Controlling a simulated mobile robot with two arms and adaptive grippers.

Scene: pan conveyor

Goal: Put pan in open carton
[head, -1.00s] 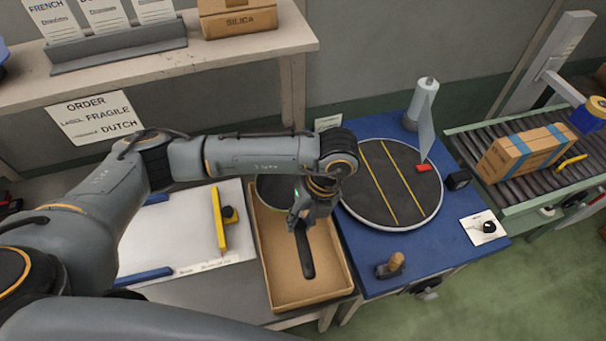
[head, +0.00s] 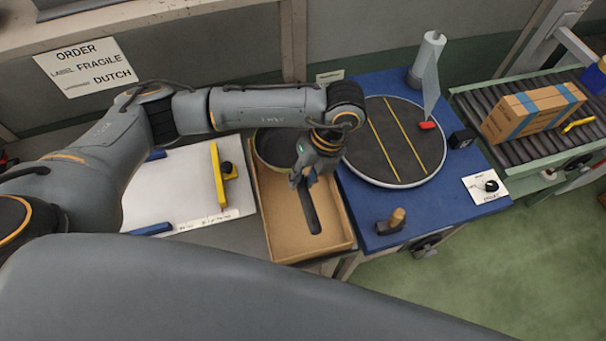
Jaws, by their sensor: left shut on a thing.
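The open carton (head: 340,226) is a brown, low-walled box at the middle of the work surface. The dark pan (head: 273,150) lies inside its outline, with its round body at the far end and its black handle (head: 310,212) pointing toward the near end. My left gripper (head: 306,178) is over the carton and shut on the pan, near where handle and body meet. My arm hides part of the pan's body and the carton's far edge. I cannot tell whether the pan touches the carton floor. My right gripper does not show.
A round dark turntable (head: 395,150) with yellow lines sits on a blue table (head: 365,215) right of the carton. A white board (head: 175,195) with a yellow bar lies left. A roller conveyor (head: 475,110) carries a taped box (head: 535,108). An order sign (head: 88,68) hangs behind.

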